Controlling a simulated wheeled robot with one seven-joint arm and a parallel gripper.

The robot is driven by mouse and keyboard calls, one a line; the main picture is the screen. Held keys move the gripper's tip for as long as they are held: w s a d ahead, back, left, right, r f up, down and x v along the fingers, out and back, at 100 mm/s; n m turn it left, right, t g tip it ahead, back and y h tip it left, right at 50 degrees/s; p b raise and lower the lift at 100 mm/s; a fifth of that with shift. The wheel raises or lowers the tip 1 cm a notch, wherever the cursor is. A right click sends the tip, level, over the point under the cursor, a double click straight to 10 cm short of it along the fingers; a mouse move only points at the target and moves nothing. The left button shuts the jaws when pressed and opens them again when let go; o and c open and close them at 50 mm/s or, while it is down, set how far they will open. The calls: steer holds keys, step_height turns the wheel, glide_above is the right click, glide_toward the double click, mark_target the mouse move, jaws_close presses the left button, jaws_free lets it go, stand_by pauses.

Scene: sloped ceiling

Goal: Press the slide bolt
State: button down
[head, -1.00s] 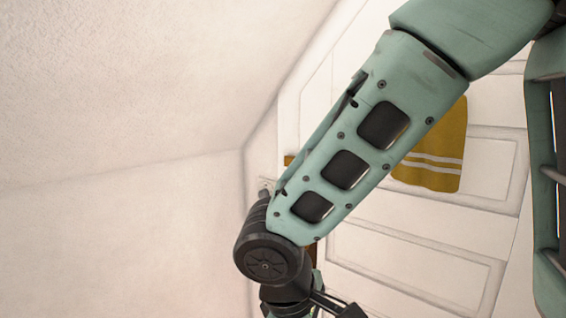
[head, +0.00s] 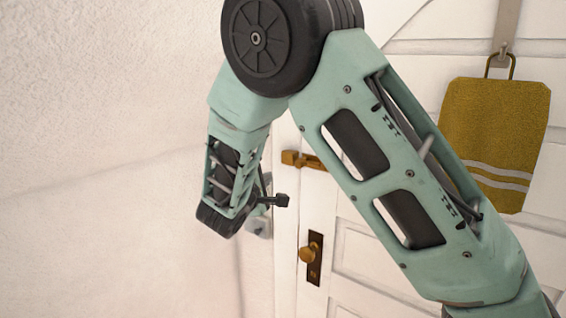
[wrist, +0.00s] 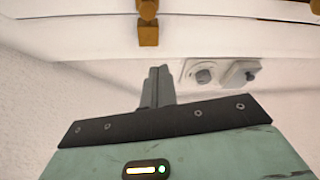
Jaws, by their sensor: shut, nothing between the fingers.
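The brass slide bolt (head: 303,160) is mounted on the left edge of the white door, above the door knob. In the wrist view, a brass piece (wrist: 148,35) at the top centre looks like part of it, cut off by the frame edge. My gripper (wrist: 158,72) shows in the wrist view with its grey fingers shut and empty. The fingertips are below the brass piece in the picture, with a gap between them.
The white door (head: 365,235) has a brass knob (head: 307,254) on a dark plate. A mustard towel (head: 497,140) hangs from a hook on the door. Grey wall fittings (wrist: 203,72) sit right of the fingers. A pale wall (head: 90,220) rises at left.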

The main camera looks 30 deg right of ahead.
mark_target(302, 163)
steer(key=shift+w, duration=0.1)
steer(key=w+d+p, duration=0.2)
steer(key=d+p, duration=0.6)
steer(key=d, duration=0.1)
steer(key=shift+w+r, duration=0.15)
steer(key=shift+w, duration=0.1)
stand_by(0.3)
steer(key=s+b, duration=0.1)
steer(key=s+d+b, duration=0.1)
steer(key=s, duration=0.1)
steer(key=shift+s+d+b, duration=0.15)
steer(key=shift+s+b, duration=0.05)
steer(key=shift+b, duration=0.15)
